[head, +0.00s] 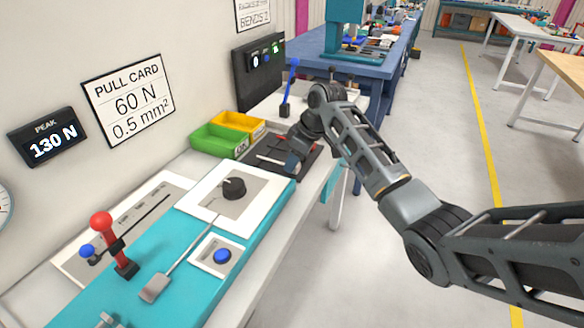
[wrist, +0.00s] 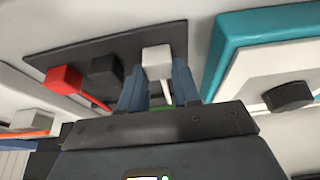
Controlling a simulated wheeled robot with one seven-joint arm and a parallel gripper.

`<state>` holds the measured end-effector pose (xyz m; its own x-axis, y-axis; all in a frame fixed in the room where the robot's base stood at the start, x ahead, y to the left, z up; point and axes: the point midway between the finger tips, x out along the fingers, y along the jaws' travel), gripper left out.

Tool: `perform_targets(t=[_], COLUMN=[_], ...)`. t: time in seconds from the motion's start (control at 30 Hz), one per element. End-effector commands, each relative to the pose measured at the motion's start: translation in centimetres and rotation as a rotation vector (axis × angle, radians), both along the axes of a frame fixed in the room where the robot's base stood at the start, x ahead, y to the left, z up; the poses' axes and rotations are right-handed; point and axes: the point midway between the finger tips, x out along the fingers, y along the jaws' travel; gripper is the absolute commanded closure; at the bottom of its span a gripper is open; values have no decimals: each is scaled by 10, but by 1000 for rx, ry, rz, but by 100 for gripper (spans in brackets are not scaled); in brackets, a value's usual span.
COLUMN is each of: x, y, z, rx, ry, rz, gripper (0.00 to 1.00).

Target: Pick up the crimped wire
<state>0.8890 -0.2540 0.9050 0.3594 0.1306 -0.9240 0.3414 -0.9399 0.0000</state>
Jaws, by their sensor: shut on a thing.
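The crimped wire looks to be the white-ended piece in the wrist view, with a pale block (wrist: 157,62) and a thin white wire below it. My gripper (wrist: 158,85) is shut on it, one blue-grey finger on each side. A dark mat (wrist: 60,52) lies behind it; I cannot tell whether the piece is still touching the mat. A red block with a red wire (wrist: 65,79) and a black block (wrist: 104,71) are beside it, left of the fingers.
A teal fixture (head: 185,262) with a black knob (head: 233,188), blue button (head: 222,256) and red-knobbed lever (head: 102,222) stands nearer on the bench. Green (head: 215,143) and yellow (head: 240,124) bins are against the wall. The peak display (head: 48,140) reads 130 N.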

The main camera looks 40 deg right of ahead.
Motion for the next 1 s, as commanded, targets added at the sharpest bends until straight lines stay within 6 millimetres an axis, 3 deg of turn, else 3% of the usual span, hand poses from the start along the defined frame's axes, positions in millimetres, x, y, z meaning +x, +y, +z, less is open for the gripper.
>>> perform_targets(t=[0.13,0.57,0.77,1.0], x=[0,1,1,1], y=[0,0,-1,0], z=[0,12,45,117], rx=[0,-1,-3,-4], ry=[0,-4,-5,-7], rz=[0,0,0,2], gripper=[100,100,100,100])
